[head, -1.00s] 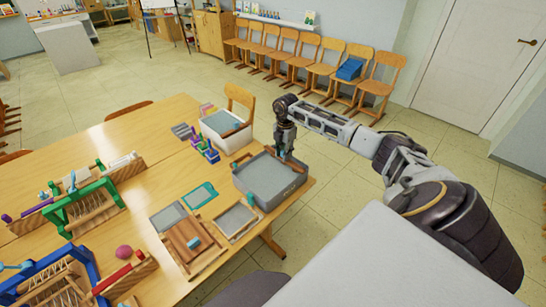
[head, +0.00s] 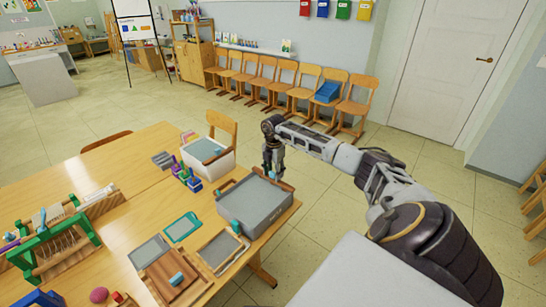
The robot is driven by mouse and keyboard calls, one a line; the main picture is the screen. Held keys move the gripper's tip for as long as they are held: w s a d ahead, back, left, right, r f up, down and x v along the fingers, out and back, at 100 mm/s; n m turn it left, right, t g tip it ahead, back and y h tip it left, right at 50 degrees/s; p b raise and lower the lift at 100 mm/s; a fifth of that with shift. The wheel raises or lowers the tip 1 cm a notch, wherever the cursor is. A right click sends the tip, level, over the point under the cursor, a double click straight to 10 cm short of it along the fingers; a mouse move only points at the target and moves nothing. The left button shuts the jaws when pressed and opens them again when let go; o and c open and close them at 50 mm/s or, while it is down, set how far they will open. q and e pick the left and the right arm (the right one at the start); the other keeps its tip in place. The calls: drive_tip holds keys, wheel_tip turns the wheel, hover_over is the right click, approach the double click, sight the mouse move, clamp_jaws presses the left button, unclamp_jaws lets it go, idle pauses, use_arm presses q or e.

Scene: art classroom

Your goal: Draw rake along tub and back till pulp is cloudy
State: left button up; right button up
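The grey rectangular tub (head: 262,207) stands near the right end of the wooden table, its top surface flat and grey. My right gripper (head: 273,172) points down at the tub's far right edge. Its fingertips are small and partly hidden, so I cannot tell whether they are open or shut. A brown bar (head: 284,185) shows by the rim just below the gripper; I cannot tell whether it is the rake. No rake shows clearly. My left gripper is out of view.
A white tub (head: 212,165) with grey contents stands behind the grey one. Framed screens (head: 222,250) and a wooden board (head: 172,278) lie in front and to the left. A green loom (head: 55,245) stands at the left. Wooden chairs (head: 300,85) line the back wall.

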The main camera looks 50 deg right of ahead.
drive_tip(key=shift+a+r, duration=0.1)
drive_tip(key=shift+r, duration=0.05)
wheel_tip(320, 180, up, 12)
idle(0.9)
drive_tip(key=shift+f, duration=0.2)
idle(0.3)
